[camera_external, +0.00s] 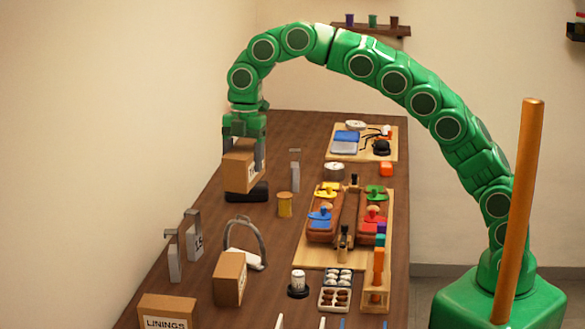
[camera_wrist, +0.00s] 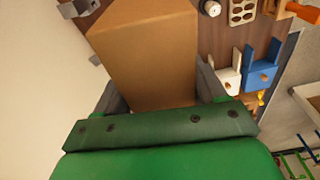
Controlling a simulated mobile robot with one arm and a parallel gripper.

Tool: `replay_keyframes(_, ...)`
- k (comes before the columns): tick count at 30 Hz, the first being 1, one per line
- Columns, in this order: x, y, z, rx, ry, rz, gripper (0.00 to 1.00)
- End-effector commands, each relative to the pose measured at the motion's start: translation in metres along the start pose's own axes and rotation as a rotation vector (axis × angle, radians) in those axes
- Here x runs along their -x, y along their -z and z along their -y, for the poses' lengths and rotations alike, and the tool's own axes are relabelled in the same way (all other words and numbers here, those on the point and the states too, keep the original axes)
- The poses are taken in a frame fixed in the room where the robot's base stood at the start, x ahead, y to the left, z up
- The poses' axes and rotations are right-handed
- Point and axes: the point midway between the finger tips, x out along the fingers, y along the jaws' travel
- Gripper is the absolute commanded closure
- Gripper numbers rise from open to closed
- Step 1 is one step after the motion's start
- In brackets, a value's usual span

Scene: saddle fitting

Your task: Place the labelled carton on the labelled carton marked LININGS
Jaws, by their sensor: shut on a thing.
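My gripper (camera_external: 245,155) is shut on a brown labelled carton (camera_external: 238,172) at the left side of the table, towards its far half. The wrist view shows the same carton (camera_wrist: 150,55) between the two fingers. Its label is partly hidden by a finger. The carton is just above or touching a black object below it; I cannot tell which. The carton marked LININGS (camera_external: 166,310) stands at the near left of the table, cut off by the bottom edge. It is well apart from my gripper.
Another brown carton (camera_external: 229,278) stands beside the LININGS carton. Grey upright metal pieces (camera_external: 174,258) and a grey arch (camera_external: 262,240) stand between. The black object (camera_external: 246,192) lies below the held carton. A wooden board (camera_external: 325,256) with coloured parts fills the right side.

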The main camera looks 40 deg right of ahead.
Motion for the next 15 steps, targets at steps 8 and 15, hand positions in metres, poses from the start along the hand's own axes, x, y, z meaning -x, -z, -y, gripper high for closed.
replay_keyframes(8, -0.014, 0.115, 0.023, -0.108, -0.02, -0.007, 0.7)
replay_keyframes(15, -0.024, 0.183, 0.048, -0.185, -0.027, -0.014, 0.7)
